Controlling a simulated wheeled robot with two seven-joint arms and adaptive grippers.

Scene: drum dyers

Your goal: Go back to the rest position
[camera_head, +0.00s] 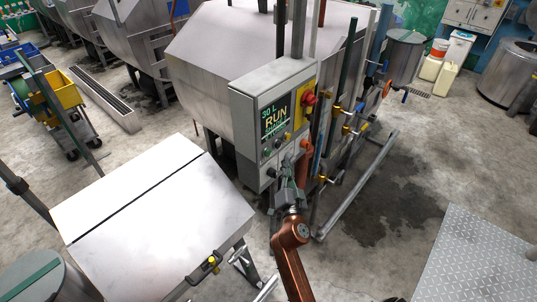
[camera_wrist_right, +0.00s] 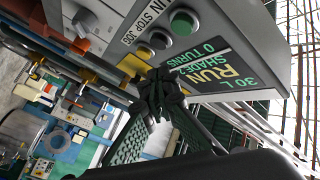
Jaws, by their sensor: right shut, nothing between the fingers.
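My right arm, with copper-coloured links, reaches up from the bottom centre in the head view. Its gripper (camera_head: 287,184) is in front of the lower part of the grey control box (camera_head: 250,118) on the large steel drum machine. In the right wrist view the gripper (camera_wrist_right: 160,88) has its fingertips together and nothing between them. The panel's display (camera_head: 275,117) reads "30 L" and "RUN". My left gripper is not in view.
Pipes and valves (camera_head: 345,130) run close to the right of the panel. A grey plate (camera_head: 490,262) lies at the lower right. Wet concrete floor (camera_head: 395,215) is open between pipes and plate. A yellow cart (camera_head: 62,92) stands far left.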

